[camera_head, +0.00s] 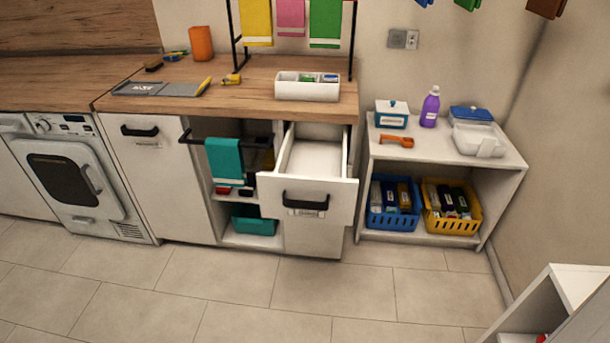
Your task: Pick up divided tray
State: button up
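A white open tray (307,94) stands on the wooden worktop above the open drawer. It holds several small blue, green and white items and seems to be split into compartments, so it looks like the divided tray. Its inner walls are too small to see clearly. A low white container (478,140) on the side cabinet has a stepped shape, but I cannot tell whether it is divided. My gripper is not in view.
An empty drawer (315,160) is pulled out below the white tray. A drying rack with yellow, pink and green cloths (325,22) stands behind it. A flat grey item (150,89) lies to the left. The tiled floor (250,290) in front is clear.

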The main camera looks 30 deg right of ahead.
aim_at(319, 90)
jog(key=i+z, duration=0.1)
jog(key=z, duration=0.3)
jog(key=i+j+z, duration=0.1)
jog(key=z, duration=0.3)
jog(key=i+j+z, duration=0.1)
jog(key=z, duration=0.3)
jog(key=i+j+z, duration=0.15)
jog(key=j, duration=0.15)
jog(key=i+j+z, duration=0.2)
jog(key=j+z, duration=0.15)
jog(key=j, duration=0.25)
jog(key=i+j, duration=0.1)
jog(key=j, duration=0.35)
jog(key=i+j+z, duration=0.1)
jog(key=j, duration=0.4)
jog(key=i+j, duration=0.15)
jog(key=j, duration=0.3)
jog(key=i+j+z, duration=0.1)
jog(key=j, duration=0.35)
